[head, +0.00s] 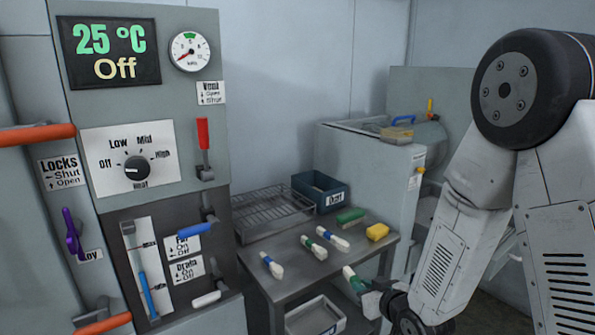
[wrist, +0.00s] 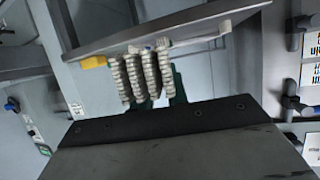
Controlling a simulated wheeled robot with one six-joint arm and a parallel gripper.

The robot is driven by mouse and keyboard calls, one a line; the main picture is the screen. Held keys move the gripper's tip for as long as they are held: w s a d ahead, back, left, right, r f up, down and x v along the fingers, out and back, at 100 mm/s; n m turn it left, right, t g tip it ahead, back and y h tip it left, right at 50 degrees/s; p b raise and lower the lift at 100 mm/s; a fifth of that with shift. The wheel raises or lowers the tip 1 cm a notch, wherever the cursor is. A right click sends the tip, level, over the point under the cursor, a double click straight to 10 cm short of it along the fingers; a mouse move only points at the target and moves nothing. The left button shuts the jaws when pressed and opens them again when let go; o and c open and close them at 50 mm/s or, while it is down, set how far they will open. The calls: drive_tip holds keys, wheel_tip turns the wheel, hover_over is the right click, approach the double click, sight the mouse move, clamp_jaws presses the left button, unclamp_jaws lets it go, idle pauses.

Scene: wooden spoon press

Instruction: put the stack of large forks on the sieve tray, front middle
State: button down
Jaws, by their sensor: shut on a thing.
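My gripper (head: 370,300) is shut on a pale stack of large forks with a green band (head: 353,279), beside the front right edge of the steel table. In the wrist view the stack (wrist: 142,76) shows as several pale ribbed columns beyond the dark gripper plate (wrist: 165,125), with green behind them. The fingertips are partly hidden. The sieve tray (head: 272,212), a grey wire rack, lies at the back left of the table. Its visible grid is empty.
Several banded bundles lie on the table (head: 290,285): one blue-banded (head: 271,265), one green-banded (head: 314,248), another blue-banded (head: 333,238). A green brush-like block (head: 350,215), a yellow sponge (head: 377,232) and a dark blue bin (head: 318,191) stand behind. A white bin (head: 315,318) sits below.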

drive_tip(key=d+f+m+t+h, duration=0.1)
drive_tip(key=d+f+m+h, duration=0.3)
drive_tip(key=d+f, duration=0.5)
drive_tip(key=shift+s+d+h, duration=0.15)
drive_tip(key=shift+h, duration=0.25)
